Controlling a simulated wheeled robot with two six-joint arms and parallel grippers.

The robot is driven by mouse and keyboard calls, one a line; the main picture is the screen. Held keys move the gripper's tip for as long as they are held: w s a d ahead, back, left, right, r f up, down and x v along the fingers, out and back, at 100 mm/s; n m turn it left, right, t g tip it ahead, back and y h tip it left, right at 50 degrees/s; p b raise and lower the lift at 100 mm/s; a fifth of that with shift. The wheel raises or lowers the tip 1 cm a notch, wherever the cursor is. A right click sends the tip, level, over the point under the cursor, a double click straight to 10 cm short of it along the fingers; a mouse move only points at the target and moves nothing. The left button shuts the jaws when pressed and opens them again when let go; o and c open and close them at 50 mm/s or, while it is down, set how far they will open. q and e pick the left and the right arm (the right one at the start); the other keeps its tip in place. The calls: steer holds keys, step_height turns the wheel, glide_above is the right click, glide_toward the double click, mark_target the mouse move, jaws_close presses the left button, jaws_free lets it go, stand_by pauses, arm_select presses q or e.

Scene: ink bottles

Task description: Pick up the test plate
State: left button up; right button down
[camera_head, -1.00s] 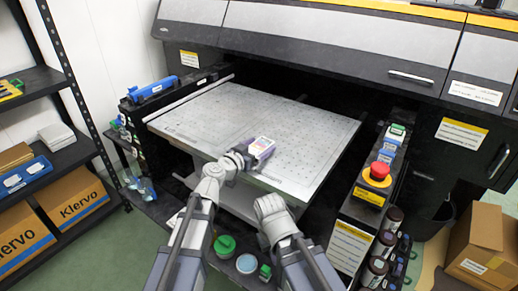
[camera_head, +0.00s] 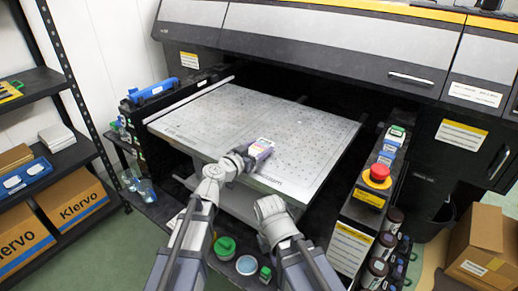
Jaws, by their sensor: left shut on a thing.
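The test plate (camera_head: 263,146), a small pale plate with a coloured print, is over the near part of the printer's flat bed (camera_head: 205,115). My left gripper (camera_head: 246,157) is shut on its left side. The plate is tilted, and its near side looks purple. I cannot tell whether it touches the bed. My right gripper (camera_head: 269,208) is lower, in front of the bed's near edge and apart from the plate. Its fingers are too hidden to tell whether they are open.
A red stop button (camera_head: 380,171) tops the console at the right. A green-capped jar (camera_head: 224,245) and a blue-topped jar (camera_head: 247,264) stand below the bed. A blue tool (camera_head: 152,91) lies at the left rail. The far bed is clear.

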mark_target(258, 148)
arm_select(q)
step_height(258, 148, up, 10)
steer(key=p, duration=0.9)
steer(key=shift+p, duration=0.4)
steer(key=shift+a+f, duration=0.1)
